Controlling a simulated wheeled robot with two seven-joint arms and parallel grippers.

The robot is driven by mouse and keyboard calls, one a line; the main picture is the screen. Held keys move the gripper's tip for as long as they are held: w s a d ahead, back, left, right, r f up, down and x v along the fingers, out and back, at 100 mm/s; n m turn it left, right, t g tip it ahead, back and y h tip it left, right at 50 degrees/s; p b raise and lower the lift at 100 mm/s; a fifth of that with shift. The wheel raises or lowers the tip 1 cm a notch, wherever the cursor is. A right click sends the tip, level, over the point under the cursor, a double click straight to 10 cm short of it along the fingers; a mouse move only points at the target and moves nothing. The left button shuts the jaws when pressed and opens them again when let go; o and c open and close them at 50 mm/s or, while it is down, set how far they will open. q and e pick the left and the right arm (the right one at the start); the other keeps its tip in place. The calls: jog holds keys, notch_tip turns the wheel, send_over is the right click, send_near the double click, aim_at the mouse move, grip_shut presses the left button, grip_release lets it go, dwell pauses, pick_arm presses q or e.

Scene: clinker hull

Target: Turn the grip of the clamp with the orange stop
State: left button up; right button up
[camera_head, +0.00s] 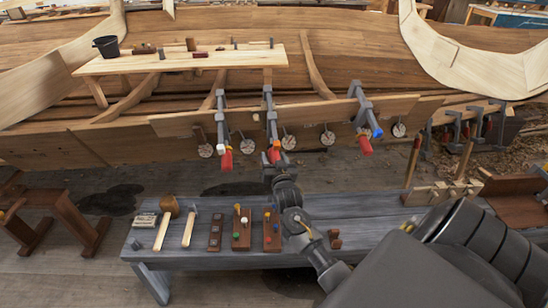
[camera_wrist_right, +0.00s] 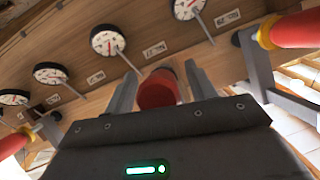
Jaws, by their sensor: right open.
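The clamp with the orange stop (camera_head: 270,112) is the middle one of three grey clamps on the hull's lower plank. Its orange stop (camera_head: 276,144) shows just above its red grip (camera_head: 273,154). My right gripper (camera_head: 272,161) is up at this grip from below. In the right wrist view the red grip (camera_wrist_right: 157,92) sits between the open fingers (camera_wrist_right: 160,84), with its round end toward the camera. I cannot tell whether a finger touches it. My left gripper is not in view.
Clamps with a white stop (camera_head: 221,148) and a blue stop (camera_head: 377,133) hang at either side. Round dials (camera_head: 288,142) hang along the plank. A grey bench (camera_head: 350,211) with mallets and small blocks stands below. A plank shelf (camera_head: 230,61) with a bucket is above.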

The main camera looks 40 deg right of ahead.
jog(key=shift+w+d, duration=0.1)
jog(key=shift+w, duration=0.1)
jog(key=shift+c, duration=0.3)
jog(key=c, duration=0.9)
jog(key=shift+c, duration=0.2)
jog(key=shift+m+t+y, duration=0.6)
jog(key=shift+m+y, duration=0.2)
jog(key=shift+m, duration=0.1)
jog(key=m+y, duration=0.1)
jog(key=m+t+y+b, duration=0.1)
jog(key=shift+a+m+t, duration=0.2)
jog(key=shift+m+t, duration=0.1)
jog(key=shift+m, duration=0.1)
jog(key=m+t, duration=0.1)
jog(key=m, duration=0.1)
jog(key=m+t+y+b, duration=0.1)
jog(key=shift+a+m+y, duration=0.1)
jog(key=shift+m+y, duration=0.2)
jog(key=shift+m, duration=0.1)
jog(key=shift+r+m+t, duration=0.1)
jog(key=shift+m+t, duration=0.3)
jog(key=shift+m, duration=0.2)
